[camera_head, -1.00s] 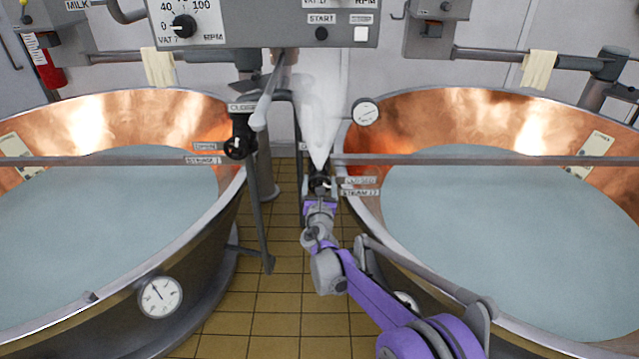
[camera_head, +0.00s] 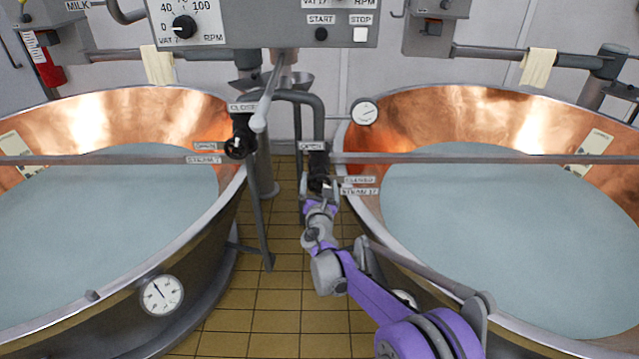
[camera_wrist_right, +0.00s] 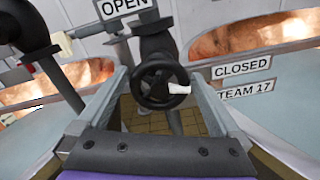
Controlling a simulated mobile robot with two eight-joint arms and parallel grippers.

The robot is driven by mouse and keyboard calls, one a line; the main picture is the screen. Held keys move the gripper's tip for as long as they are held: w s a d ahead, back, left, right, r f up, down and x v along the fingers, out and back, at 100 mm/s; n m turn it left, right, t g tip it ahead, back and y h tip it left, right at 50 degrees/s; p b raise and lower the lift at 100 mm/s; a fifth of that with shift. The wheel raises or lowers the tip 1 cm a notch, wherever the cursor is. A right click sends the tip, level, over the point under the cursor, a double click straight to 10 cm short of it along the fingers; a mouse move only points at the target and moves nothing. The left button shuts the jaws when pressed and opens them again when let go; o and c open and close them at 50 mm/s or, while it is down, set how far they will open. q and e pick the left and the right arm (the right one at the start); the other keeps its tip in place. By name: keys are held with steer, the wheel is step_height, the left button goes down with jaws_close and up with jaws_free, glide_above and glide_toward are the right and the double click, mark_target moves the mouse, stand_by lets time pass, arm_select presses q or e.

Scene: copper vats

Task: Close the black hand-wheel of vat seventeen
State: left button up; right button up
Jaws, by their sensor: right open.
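The black hand-wheel of vat seventeen (camera_head: 319,184) sits on a vertical pipe left of the right-hand vat. In the right wrist view the hand-wheel (camera_wrist_right: 157,87) faces me, its white mark pointing right towards the CLOSED sign (camera_wrist_right: 241,67). The STEAM 17 sign (camera_wrist_right: 246,91) is below that, and the OPEN sign (camera_wrist_right: 124,6) is above left. My right gripper (camera_head: 320,199) is at the wheel. In the right wrist view its open fingers (camera_wrist_right: 160,92) stand either side of the wheel; I cannot tell whether they touch it. My left gripper is out of view.
Vat seventeen (camera_head: 368,208) stands right and another copper vat (camera_head: 222,212) left, with tiled floor (camera_head: 280,300) between them. A second black hand-wheel (camera_head: 240,141) is on the left pipe. A thin rail (camera_head: 450,159) crosses in front, and a control panel (camera_head: 270,30) hangs above.

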steer(key=s, duration=1)
steer(key=shift+s+b, duration=0.25)
steer(key=shift+b, duration=0.05)
steer(key=s+d+r+m+g+h+p, duration=0.1)
steer(key=s+d+r+m+h, duration=0.1)
steer(key=s+d+m, duration=0.35)
steer(key=s+d+r+m+g+h+p, duration=0.2)
steer(key=d+r+m+h, duration=0.1)
steer(key=d+m, duration=0.4)
steer(key=s+d+f+m+g+p, duration=0.15)
steer(key=s+d+m+g, duration=0.35)
steer(key=s+d+m, duration=0.55)
steer(key=s+a+f+m+g+y+p, duration=0.1)
steer(key=s+a+m, duration=0.1)
steer(key=s, duration=0.4)
steer(key=s+a+f+m+g+y+p, duration=0.1)
steer(key=s+f+m+g+y, duration=0.1)
steer(key=s+m, duration=0.2)
steer(key=s+a+f+m+g+y+p, duration=0.1)
steer(key=s+a+f+m+y, duration=0.1)
steer(key=s, duration=0.8)
steer(key=shift+s+a+m+g, duration=0.15)
steer(key=shift+a+m+g, duration=0.15)
steer(key=shift+m, duration=0.3)
